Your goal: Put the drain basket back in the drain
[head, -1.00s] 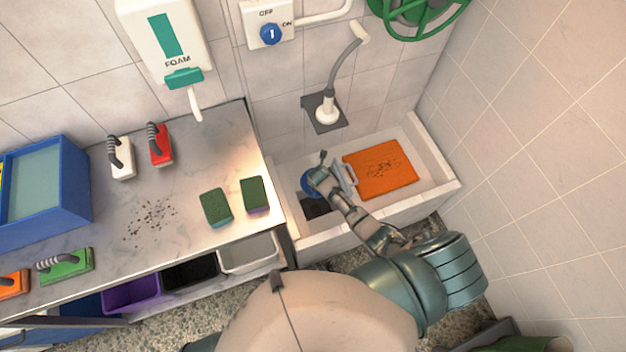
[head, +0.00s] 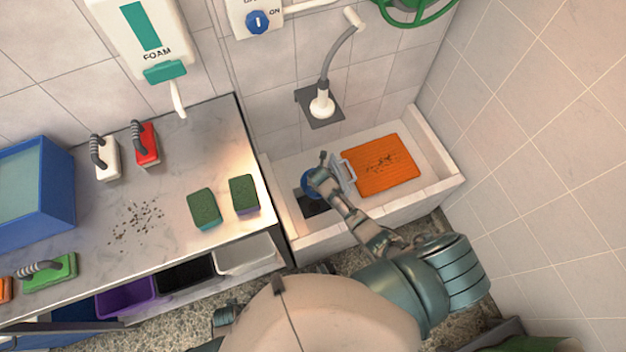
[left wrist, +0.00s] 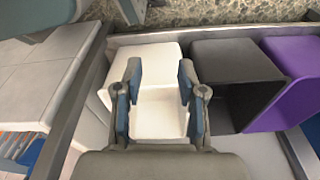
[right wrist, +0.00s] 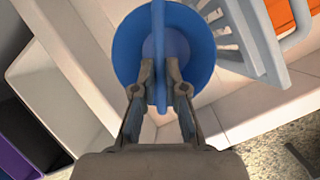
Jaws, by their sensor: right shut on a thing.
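The blue round drain basket (right wrist: 190,48) has a raised bar across its middle. My right gripper (right wrist: 159,68) is shut on that bar. In the head view the basket (head: 308,184) is at the left end of the white sink trough (head: 440,185), partly hidden by my right gripper (head: 322,176). A dark square (head: 313,206), seemingly the drain, shows just in front of the basket; whether they touch I cannot tell. My left gripper (left wrist: 160,78) is open and empty, its fingers apart over a white bin (left wrist: 150,50).
A grey slotted piece with a handle (head: 345,170) stands beside the basket, next to an orange board (head: 380,178) with dark specks. The trough walls are close around. Sponges (head: 204,208) and brushes (head: 105,158) lie on the counter (head: 175,240) to the left.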

